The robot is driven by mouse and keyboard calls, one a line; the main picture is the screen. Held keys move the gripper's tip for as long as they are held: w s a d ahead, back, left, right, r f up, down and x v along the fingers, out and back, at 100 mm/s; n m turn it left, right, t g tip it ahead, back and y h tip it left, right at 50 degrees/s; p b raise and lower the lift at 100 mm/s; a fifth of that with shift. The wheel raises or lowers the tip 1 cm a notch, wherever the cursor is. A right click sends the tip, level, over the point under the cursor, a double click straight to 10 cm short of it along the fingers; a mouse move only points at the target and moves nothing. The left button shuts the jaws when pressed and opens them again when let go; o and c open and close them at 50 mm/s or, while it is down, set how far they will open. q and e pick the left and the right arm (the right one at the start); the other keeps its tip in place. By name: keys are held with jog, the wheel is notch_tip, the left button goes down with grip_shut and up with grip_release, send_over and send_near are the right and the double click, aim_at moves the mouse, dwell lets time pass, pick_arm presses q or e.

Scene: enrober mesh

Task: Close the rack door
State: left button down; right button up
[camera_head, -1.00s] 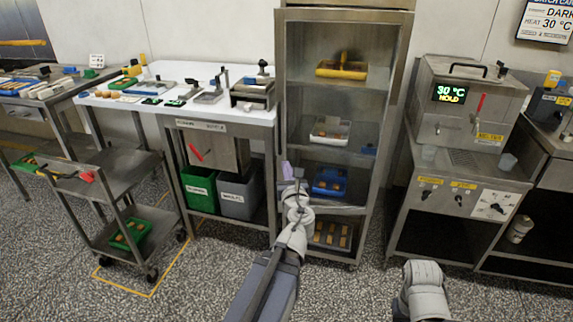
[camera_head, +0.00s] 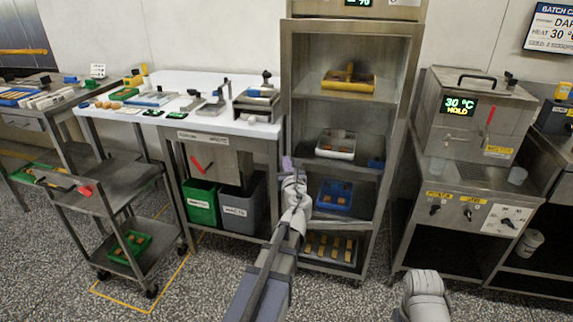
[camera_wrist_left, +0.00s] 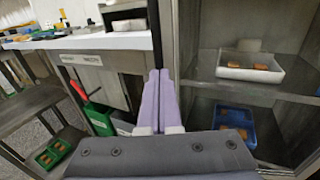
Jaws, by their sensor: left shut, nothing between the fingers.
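The rack (camera_head: 408,130) is a tall steel cabinet in the middle of the head view, with several shelves showing inside its frame. I cannot clearly tell a separate door panel or its angle; the shelves show through the front. My left gripper (camera_head: 287,163) is at the rack's left front upright, around mid height. In the left wrist view its purple fingers (camera_wrist_left: 158,85) are together and empty, beside the rack's left edge (camera_wrist_left: 187,45). Whether they touch it is unclear. My right arm shows at the lower right, but its gripper is out of frame.
The rack holds a yellow tray (camera_head: 349,80), a white tray (camera_head: 336,146) and a blue tray (camera_head: 334,195). A white-topped table (camera_head: 215,130) stands close on the left. A steel machine (camera_head: 470,115) stands on the right. A cart (camera_head: 110,185) is farther left; floor in front is open.

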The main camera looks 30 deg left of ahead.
pick_arm(q)
jog(key=x, duration=1)
jog(key=shift+w+d+r, duration=0.15)
jog(key=shift+w+d, duration=0.15)
jog(key=shift+d, duration=0.1)
jog(key=shift+w+a, duration=0.1)
jog(key=s+a+v, duration=0.2)
jog(key=v, duration=1.3)
jog(key=shift+a, duration=0.25)
